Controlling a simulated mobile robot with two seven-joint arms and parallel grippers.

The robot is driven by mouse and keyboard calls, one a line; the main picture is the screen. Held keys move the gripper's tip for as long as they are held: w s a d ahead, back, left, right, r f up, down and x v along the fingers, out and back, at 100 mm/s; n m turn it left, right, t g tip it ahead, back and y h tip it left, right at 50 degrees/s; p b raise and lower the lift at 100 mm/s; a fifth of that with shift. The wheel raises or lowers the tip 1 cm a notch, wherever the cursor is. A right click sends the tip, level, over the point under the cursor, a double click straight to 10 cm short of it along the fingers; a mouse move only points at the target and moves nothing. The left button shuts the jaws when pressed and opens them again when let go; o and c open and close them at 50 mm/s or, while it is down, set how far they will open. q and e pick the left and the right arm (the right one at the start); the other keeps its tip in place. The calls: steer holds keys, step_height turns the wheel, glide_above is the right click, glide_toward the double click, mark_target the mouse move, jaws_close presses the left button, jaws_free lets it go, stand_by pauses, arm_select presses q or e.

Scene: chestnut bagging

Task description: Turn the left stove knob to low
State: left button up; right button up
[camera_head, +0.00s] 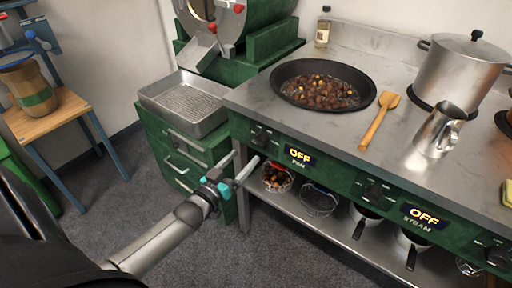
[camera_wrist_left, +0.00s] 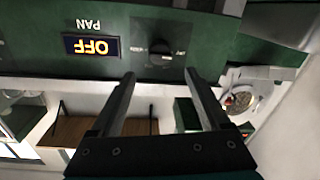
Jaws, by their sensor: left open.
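The left stove knob (camera_head: 262,136) is a dark knob on the green front panel of the stove, left of a lit display (camera_head: 299,156) reading OFF with PAN below it. In the left wrist view the knob (camera_wrist_left: 160,50) and the OFF display (camera_wrist_left: 91,45) show upside down. My left gripper (camera_head: 244,159) is open and empty, in front of and a little below the knob. In the left wrist view its two fingers (camera_wrist_left: 159,75) point at the panel, with the knob between and beyond their tips. I cannot tell whether they touch anything. My right gripper is not in view.
A black pan (camera_head: 284,91) of chestnuts, a wooden spatula (camera_head: 378,121), a metal jug (camera_head: 434,135) and a lidded pot (camera_head: 460,70) stand on the stove top. A second display (camera_head: 424,216) reads OFF for STEAM. A lower shelf (camera_head: 330,233) holds bowls. A metal tray (camera_head: 186,100) stands left.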

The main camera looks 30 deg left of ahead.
mark_target(258, 143)
arm_select(q)
steer(key=w+b, duration=0.1)
steer(key=w, duration=0.4)
steer(key=shift+w+b, duration=0.2)
steer(key=shift+b, duration=0.1)
steer(key=shift+w+b, duration=0.35)
steer(key=shift+w, duration=0.8)
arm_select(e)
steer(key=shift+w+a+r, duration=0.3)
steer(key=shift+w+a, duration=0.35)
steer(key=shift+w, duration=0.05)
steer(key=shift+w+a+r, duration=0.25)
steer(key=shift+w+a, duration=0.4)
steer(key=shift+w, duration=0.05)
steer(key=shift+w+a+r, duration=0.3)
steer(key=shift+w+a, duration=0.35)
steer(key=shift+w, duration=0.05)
arm_select(q)
steer(key=shift+d, duration=0.1)
jaws_close()
